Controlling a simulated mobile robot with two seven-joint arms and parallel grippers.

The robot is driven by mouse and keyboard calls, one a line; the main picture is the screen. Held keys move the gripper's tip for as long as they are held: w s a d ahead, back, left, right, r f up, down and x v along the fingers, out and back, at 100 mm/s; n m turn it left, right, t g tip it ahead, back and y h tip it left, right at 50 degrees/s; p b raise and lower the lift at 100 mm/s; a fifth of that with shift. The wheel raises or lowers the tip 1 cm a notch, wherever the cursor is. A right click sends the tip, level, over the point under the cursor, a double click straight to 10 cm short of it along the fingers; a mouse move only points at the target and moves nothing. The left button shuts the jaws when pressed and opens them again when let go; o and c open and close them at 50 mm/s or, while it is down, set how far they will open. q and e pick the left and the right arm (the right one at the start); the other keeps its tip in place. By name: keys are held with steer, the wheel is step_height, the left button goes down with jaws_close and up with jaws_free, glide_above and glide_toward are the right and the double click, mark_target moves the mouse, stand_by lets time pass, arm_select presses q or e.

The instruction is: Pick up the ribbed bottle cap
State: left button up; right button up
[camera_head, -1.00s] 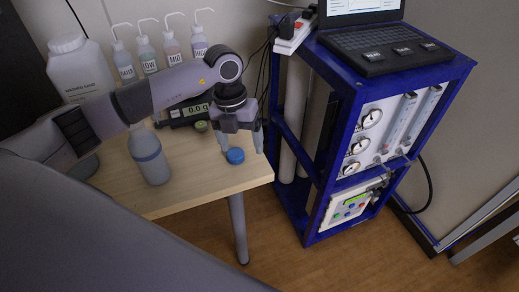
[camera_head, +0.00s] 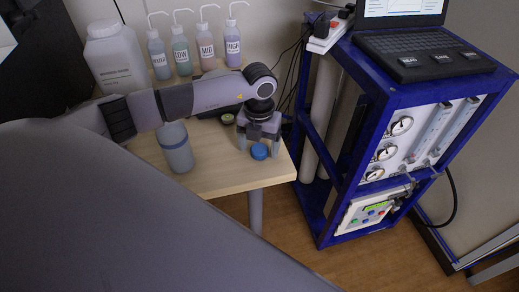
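The blue ribbed bottle cap (camera_head: 259,151) lies on the wooden table (camera_head: 222,177) near its front right corner. My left gripper (camera_head: 258,149) points down over it, open, with one finger to the left of the cap and one to the right. Gaps show between the fingers and the cap, so it is not gripped. My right gripper is not in view.
A small greenish round lid (camera_head: 227,119) lies behind the gripper. A white jug (camera_head: 117,62) and several wash bottles (camera_head: 181,55) stand at the back. A blue-framed rack (camera_head: 345,176) with gauges and a laptop (camera_head: 408,45) stands right of the table.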

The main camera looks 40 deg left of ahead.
arm_select(q)
jaws_close()
steer(key=shift+r, duration=0.1)
